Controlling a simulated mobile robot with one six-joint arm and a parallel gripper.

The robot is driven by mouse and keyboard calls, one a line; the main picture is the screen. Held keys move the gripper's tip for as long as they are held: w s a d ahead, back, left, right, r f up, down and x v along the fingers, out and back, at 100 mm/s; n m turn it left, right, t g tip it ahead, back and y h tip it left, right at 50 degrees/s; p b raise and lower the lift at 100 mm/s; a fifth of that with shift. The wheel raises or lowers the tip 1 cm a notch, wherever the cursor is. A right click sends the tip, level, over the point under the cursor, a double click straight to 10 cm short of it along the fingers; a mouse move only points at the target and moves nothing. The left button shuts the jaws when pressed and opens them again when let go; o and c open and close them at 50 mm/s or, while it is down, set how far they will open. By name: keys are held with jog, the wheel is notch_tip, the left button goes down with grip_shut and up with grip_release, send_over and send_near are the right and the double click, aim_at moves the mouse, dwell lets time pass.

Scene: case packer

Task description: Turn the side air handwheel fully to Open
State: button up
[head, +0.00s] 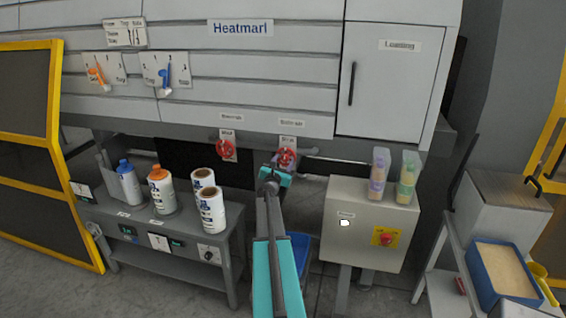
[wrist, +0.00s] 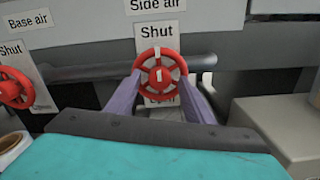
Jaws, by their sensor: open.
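The side air handwheel (wrist: 160,73) is red with a white pointer mark near its top, under a "Side air" label (wrist: 155,6) and a "Shut" plate (wrist: 157,32). A lower plate behind the wheel is mostly hidden. In the head view the handwheel (head: 286,158) is partly behind my arm. My gripper (wrist: 162,100) is open, with one purple finger on each side of the wheel's lower half. I cannot tell whether the fingers touch the rim. In the head view my gripper (head: 273,174) is just below the wheel.
A similar red base air handwheel (head: 226,149) is to the left, and it also shows in the wrist view (wrist: 14,88). A grey pipe (wrist: 90,72) runs behind the wheels. A grey box (head: 366,225) with bottles stands right of my arm.

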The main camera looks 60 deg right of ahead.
jog(key=c, duration=1.1)
jog(key=shift+o, duration=0.3)
